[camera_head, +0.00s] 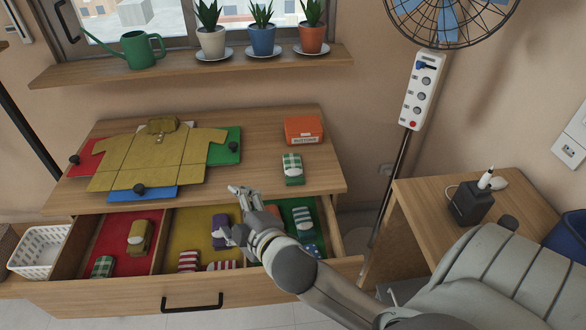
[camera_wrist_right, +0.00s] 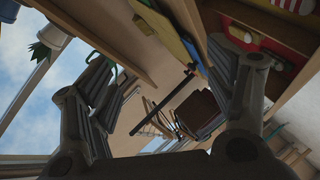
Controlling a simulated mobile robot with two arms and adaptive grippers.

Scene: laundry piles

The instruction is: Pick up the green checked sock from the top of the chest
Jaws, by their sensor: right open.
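The green checked sock (camera_head: 292,172) lies folded on the right part of the wooden chest top (camera_head: 325,178), in front of an orange box (camera_head: 303,130). My right gripper (camera_head: 234,212) is open and empty, over the front edge of the chest and the open drawer, to the left of and nearer than the sock. Its two spread fingers also show in the right wrist view (camera_wrist_right: 165,100), with nothing between them. The sock cannot be made out in that view. My left gripper is not in view.
The open drawer (camera_head: 100,290) has red, yellow and green compartments with several folded socks, partly hidden by my right arm. A shelf (camera_head: 200,66) with pots hangs behind. A fan's pole (camera_head: 392,182) stands right.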

